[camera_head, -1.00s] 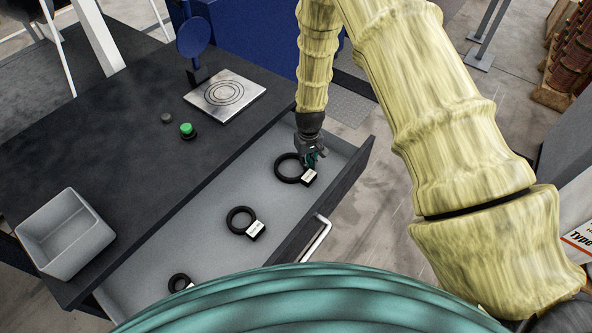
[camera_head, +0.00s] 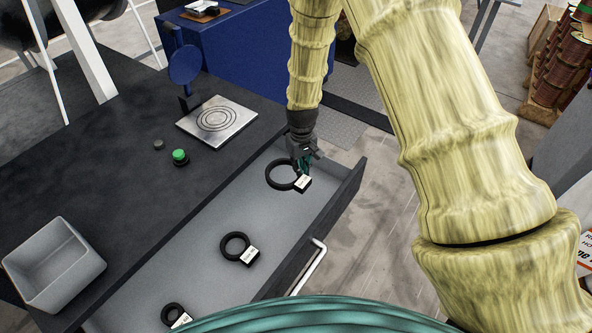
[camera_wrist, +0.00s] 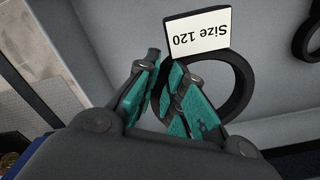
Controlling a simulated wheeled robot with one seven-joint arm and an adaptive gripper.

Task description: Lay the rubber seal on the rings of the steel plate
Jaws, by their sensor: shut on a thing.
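The steel plate (camera_head: 187,126) with engraved concentric rings lies flat and bare on the dark bench top. My gripper (camera_head: 303,167) is over the far right end of the open drawer, shut on the rim of the largest black rubber seal (camera_head: 269,174). In the wrist view, my gripper's teal fingers (camera_wrist: 167,82) pinch this seal (camera_wrist: 246,80) by its near side. A white label reading "Size 120" (camera_wrist: 196,33) shows upside down at the seal's edge. The seal seems slightly above the drawer floor; the exact gap is hard to tell.
Two smaller labelled seals, a middle one (camera_head: 224,246) and a small one (camera_head: 165,312), lie in the grey drawer (camera_head: 200,270). A green button (camera_head: 180,157), a small dark knob (camera_head: 158,145), a blue disc on a stand (camera_head: 185,65) and a grey bin (camera_head: 55,262) are on the bench.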

